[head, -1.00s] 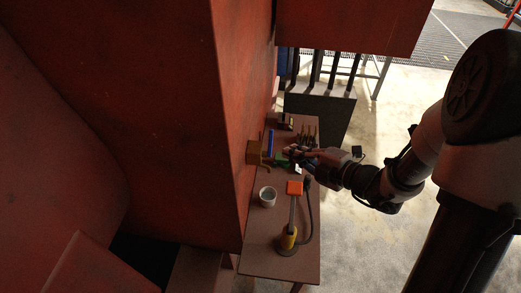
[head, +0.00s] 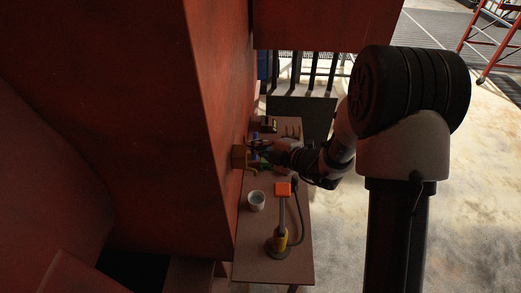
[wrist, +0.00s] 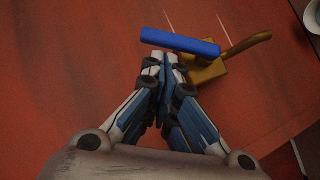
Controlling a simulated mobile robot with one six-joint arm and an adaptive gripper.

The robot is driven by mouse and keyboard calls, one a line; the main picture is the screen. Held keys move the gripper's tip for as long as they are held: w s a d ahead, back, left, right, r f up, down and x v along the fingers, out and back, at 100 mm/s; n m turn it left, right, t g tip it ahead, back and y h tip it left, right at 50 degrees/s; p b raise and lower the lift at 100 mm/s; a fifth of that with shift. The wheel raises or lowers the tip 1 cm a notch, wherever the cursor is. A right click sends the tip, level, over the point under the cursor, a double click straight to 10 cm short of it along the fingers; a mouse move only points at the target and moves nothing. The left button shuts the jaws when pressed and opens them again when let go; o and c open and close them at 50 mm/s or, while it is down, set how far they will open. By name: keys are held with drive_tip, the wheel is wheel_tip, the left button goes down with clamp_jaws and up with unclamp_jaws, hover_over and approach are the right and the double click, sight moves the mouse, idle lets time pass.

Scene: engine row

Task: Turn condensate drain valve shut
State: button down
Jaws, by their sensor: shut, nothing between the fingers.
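The drain valve has a brass body (wrist: 207,71) with a curved brass spout (wrist: 248,44) and a straight blue lever handle (wrist: 180,41). In the head view the brass body (head: 240,157) stands at the red engine wall above the bench. My gripper (wrist: 164,62) is shut and empty. In the wrist view its fingertips lie just below the blue handle, left of the brass body; I cannot tell whether they touch the handle. In the head view my gripper (head: 262,149) is beside the valve, and the handle is largely hidden.
A narrow brown bench (head: 262,258) runs along the red engine wall (head: 221,110). On it stand a white cup (head: 257,200) and a yellow-based stand with an orange head (head: 283,189) and a dark cable. Small items lie farther back. Open floor is to the right.

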drive_tip(key=shift+w+f, duration=0.15)
drive_tip(key=shift+w, duration=0.1)
drive_tip(key=shift+r+p, duration=0.2)
drive_tip(key=shift+p, duration=0.35)
drive_tip(key=shift+w+p, duration=0.1)
drive_tip(key=shift+p, duration=0.2)
drive_tip(key=shift+w+g+p, duration=0.1)
drive_tip(key=shift+g+p, duration=0.25)
drive_tip(key=shift+g, duration=0.05)
